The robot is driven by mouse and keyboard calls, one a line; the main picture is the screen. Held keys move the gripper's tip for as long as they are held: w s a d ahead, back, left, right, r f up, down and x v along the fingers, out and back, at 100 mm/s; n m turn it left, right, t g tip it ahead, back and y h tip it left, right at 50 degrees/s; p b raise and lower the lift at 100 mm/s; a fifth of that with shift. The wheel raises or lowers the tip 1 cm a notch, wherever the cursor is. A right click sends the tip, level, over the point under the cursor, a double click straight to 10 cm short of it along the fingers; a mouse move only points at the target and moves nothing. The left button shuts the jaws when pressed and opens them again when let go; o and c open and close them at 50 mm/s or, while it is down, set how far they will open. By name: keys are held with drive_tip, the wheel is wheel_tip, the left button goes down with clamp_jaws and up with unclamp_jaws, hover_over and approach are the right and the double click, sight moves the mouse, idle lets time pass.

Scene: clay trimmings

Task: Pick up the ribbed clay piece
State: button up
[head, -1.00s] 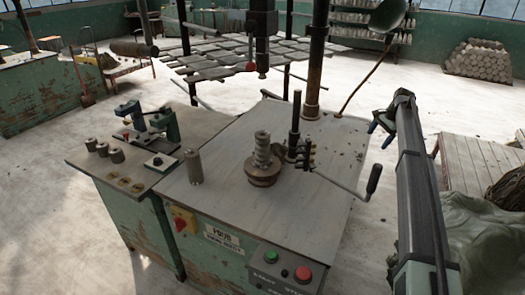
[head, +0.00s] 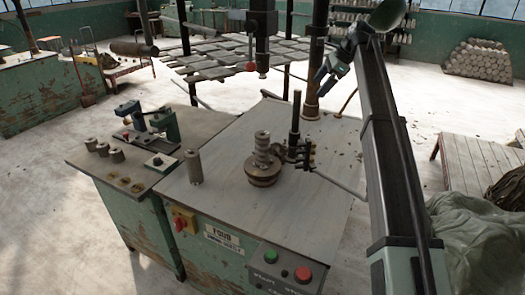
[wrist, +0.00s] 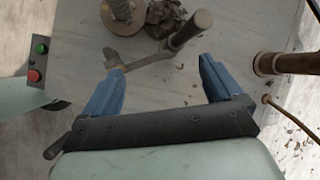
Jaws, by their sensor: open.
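A grey ribbed clay piece (head: 262,144) stands upright like a short stacked column on a round brown base on the bench, left of a black post. I take this to be the ribbed piece. In the wrist view a ribbed column (wrist: 122,10) shows at the top edge, cut off by the frame. My gripper (wrist: 160,62) is open with nothing between its blue fingers. In the head view my gripper (head: 328,80) is above and to the right of the piece, well apart from it.
The black post (head: 295,125) and its crank arm (head: 340,185) stand close to the right of the piece. A rusty column (head: 314,70) rises at the bench's back edge. A plain grey cylinder (head: 194,166) stands to the left. Small crumbs lie on the bench's right side.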

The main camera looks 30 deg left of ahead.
sight(261, 141)
drive_tip(key=s+a+f+m, duration=0.2)
drive_tip(key=s+a+f, duration=0.2)
drive_tip(key=f, duration=0.1)
drive_tip(key=s+a+f+m+h, duration=0.1)
drive_tip(key=s+a+f+m, duration=0.1)
drive_tip(key=s+a+f, duration=0.3)
drive_tip(key=s+a+f+m+t, duration=0.1)
drive_tip(key=s+a+f+m, duration=0.1)
drive_tip(key=s+a+f, duration=0.2)
drive_tip(key=shift+s+a+f, duration=0.3)
drive_tip(key=shift+a+f, duration=0.15)
drive_tip(key=shift+a, duration=0.2)
drive_tip(key=shift+x, duration=3.65)
drive_tip(key=shift+d, duration=0.15)
drive_tip(key=c, duration=1.5)
